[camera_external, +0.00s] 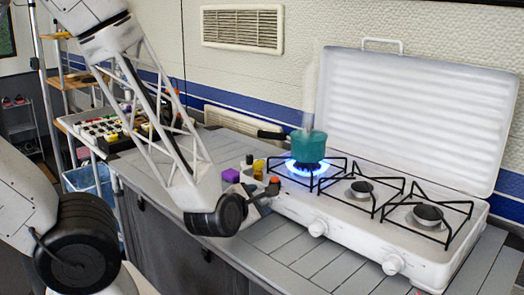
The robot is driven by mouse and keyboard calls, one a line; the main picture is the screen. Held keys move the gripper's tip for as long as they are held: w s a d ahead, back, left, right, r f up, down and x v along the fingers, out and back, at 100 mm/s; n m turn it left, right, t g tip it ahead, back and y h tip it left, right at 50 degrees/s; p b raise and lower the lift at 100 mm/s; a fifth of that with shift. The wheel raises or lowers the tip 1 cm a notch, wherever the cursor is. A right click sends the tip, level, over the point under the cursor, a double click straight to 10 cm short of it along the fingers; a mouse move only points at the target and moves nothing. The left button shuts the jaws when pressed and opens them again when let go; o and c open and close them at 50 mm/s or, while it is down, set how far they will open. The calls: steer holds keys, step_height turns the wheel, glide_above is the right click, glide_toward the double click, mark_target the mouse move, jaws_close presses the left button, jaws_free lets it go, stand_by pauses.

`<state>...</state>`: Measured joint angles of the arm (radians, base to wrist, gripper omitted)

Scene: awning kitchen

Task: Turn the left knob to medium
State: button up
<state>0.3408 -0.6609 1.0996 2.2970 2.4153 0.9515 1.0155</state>
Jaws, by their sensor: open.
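A white three-burner camping stove (345,232) stands on the counter with its lid raised. Its left burner is lit with a blue flame (291,166), and a teal pot (303,146) with a dark handle sits over it, steaming. The middle knob (318,228) and right knob (393,265) show on the front panel. The left knob is hidden behind my gripper or too small to make out, so its setting cannot be read. My gripper (268,191) is open at the stove's front left corner. Whether it touches the knob cannot be told.
A purple block (231,176) and small bottles stand left of the stove, close behind my wrist. The middle burner (361,190) and right burner (428,215) are unlit and empty. The grey counter (300,262) in front of the stove is clear.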

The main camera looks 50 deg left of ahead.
steer(key=shift+w+a+f, duration=0.1)
steer(key=shift+w, duration=0.15)
steer(key=c, duration=0.9)
steer(key=shift+n+h, duration=0.3)
steer(key=shift+a+n+g+h, duration=0.25)
steer(key=shift+n+h, duration=0.35)
steer(key=shift+n, duration=0.5)
steer(key=shift+a+n+h, duration=0.1)
steer(key=shift+n+h, duration=0.9)
steer(key=shift+n, duration=0.3)
stand_by(1.0)
